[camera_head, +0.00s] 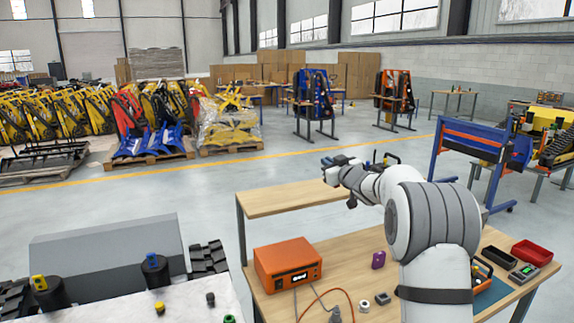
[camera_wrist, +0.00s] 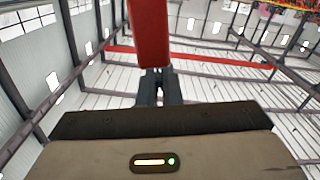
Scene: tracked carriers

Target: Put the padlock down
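A small purple padlock-like item (camera_head: 378,260) stands on the wooden workbench (camera_head: 350,250), right of the orange box. Its details are too small to make out. My gripper (camera_head: 335,161) is raised over the far part of the bench, well above and apart from the purple item.
An orange box (camera_head: 288,264) with cables stands on the bench. A red bin (camera_head: 532,253) and other small items lie at the right. At the lower left, yellow (camera_head: 40,283) and blue (camera_head: 152,259) lock-like pieces sit on black posts. The bench's far left is clear.

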